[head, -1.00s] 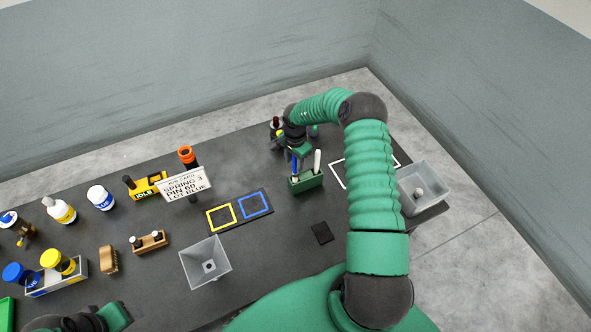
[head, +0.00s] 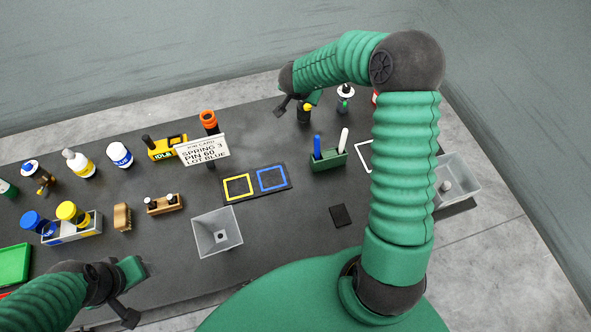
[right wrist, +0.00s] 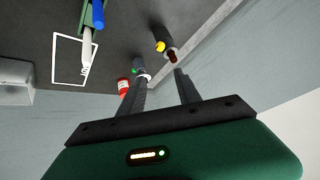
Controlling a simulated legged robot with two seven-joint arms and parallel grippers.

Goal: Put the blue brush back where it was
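The blue brush (head: 317,147) stands in the green holder (head: 328,161), beside a white brush (head: 343,139). In the right wrist view the blue brush (right wrist: 98,14) and white brush (right wrist: 86,50) show at the top left. My right gripper (head: 296,105) is behind the holder, clear of both brushes. Its two fingers (right wrist: 160,88) are apart with nothing held between them. My left gripper (head: 132,290) is over the front left of the table, away from the brushes. Its finger gap is not clear.
Yellow and blue outlined squares (head: 256,182) lie left of the holder. A grey funnel-like bin (head: 205,246) stands in front. A grey tray (head: 462,180) is at right.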

